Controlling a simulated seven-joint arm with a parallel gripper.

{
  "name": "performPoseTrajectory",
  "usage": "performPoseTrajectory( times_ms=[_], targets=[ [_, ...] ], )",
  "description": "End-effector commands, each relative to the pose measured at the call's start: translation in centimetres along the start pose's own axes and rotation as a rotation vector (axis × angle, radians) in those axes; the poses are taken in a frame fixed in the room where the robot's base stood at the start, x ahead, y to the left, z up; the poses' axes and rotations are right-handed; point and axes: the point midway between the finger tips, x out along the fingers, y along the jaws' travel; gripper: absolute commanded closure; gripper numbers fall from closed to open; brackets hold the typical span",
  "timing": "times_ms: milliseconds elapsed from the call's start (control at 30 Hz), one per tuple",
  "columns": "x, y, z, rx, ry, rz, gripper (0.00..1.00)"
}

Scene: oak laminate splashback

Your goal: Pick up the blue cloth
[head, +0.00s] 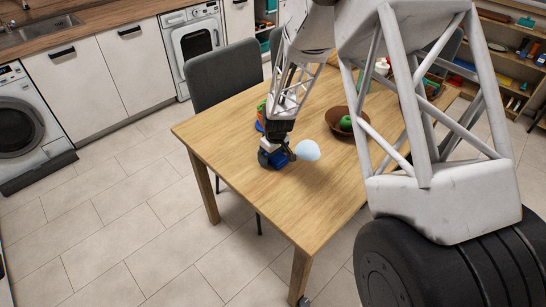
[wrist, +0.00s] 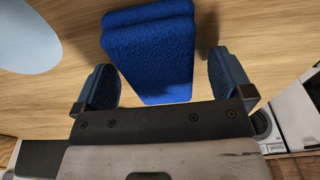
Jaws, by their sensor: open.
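The blue cloth (wrist: 150,50) looks like a folded, textured rectangular stack over the wood table in the wrist view. My gripper (wrist: 161,78) is open, with one dark blue finger on each side of the cloth. Gaps show between the cloth and both fingers. The cloth's near end reaches into the space between them. In the head view my gripper (head: 277,154) is low over the table near its left front edge. Blue shows there, but the gripper partly hides the cloth. I cannot tell how far the fingers are above the tabletop.
A pale blue rounded object (head: 307,150) is close to the right of my gripper; it also shows in the wrist view (wrist: 25,38). A grey chair (head: 222,76) is behind. The table's front (head: 306,210) is clear.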

Motion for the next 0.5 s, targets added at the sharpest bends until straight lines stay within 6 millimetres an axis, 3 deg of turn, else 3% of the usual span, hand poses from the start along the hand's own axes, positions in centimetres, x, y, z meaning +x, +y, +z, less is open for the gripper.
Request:
performPoseTrajectory(
  times_ms=[233,500],
  targets=[
    [0.00,0.00,0.00,0.000,0.000,0.000,0.04],
    [0.00,0.00,0.00,0.000,0.000,0.000,0.45]
  ],
)
